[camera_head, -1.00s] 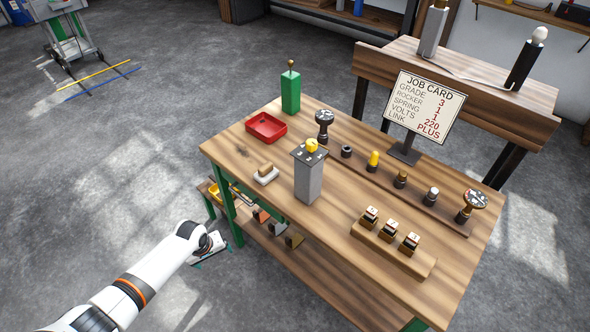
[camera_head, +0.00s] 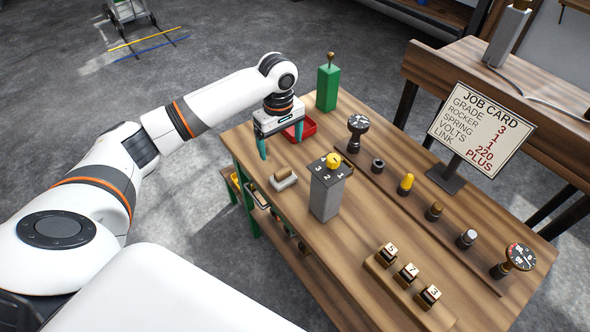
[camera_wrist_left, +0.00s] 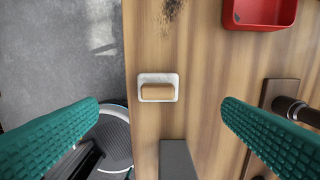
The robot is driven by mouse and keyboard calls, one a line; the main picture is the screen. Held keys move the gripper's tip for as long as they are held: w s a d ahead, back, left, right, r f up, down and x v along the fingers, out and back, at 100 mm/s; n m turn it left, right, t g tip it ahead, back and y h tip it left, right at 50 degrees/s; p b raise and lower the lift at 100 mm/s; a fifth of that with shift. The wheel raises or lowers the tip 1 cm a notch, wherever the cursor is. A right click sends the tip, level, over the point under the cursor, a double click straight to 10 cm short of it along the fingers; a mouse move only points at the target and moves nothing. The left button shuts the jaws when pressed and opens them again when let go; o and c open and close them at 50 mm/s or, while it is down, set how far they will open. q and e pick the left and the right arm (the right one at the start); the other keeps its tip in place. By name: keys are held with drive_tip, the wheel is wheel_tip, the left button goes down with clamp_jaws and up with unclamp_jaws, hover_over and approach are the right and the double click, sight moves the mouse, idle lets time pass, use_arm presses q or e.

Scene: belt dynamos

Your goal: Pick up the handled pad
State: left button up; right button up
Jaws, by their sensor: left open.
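The handled pad (camera_head: 283,179) is a small white block with a tan wooden handle, lying on the workbench near its left edge. In the left wrist view the handled pad (camera_wrist_left: 158,88) lies flat, beyond the fingertips and roughly midway between them. My left gripper (camera_head: 281,146) has teal fingers and hangs above the bench, a little behind the pad in the head view. Its fingers are spread wide with nothing between them; they also show in the left wrist view (camera_wrist_left: 160,118). My right gripper is not in view.
A red tray (camera_head: 304,128) lies just behind the gripper. A grey post with a yellow knob (camera_head: 326,190) stands right of the pad. A green block (camera_head: 327,88) stands at the far corner. A rail with several small parts (camera_head: 420,205) runs along the bench.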

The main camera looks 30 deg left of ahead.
sight(281, 170)
use_arm(q)
drive_tip(key=f, duration=0.5)
drive_tip(key=shift+s+f, duration=0.15)
drive_tip(key=shift+s, duration=0.15)
wheel_tip(281, 170, down, 5)
drive_tip(key=shift+w+a+r+b, duration=0.1)
drive_tip(key=shift+w+b, duration=0.05)
drive_tip(key=shift+b, duration=0.15)
drive_tip(key=shift+f, duration=0.4)
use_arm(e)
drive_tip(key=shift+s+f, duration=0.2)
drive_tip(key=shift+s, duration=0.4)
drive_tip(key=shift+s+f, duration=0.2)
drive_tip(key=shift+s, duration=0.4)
use_arm(q)
drive_tip(key=shift+c, duration=0.2)
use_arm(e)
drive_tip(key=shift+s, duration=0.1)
use_arm(q)
drive_tip(key=c, duration=1)
wheel_tip(281, 170, up, 10)
drive_tip(key=shift+r+p, duration=0.1)
drive_tip(key=shift+p, duration=0.3)
drive_tip(key=shift+c, duration=0.2)
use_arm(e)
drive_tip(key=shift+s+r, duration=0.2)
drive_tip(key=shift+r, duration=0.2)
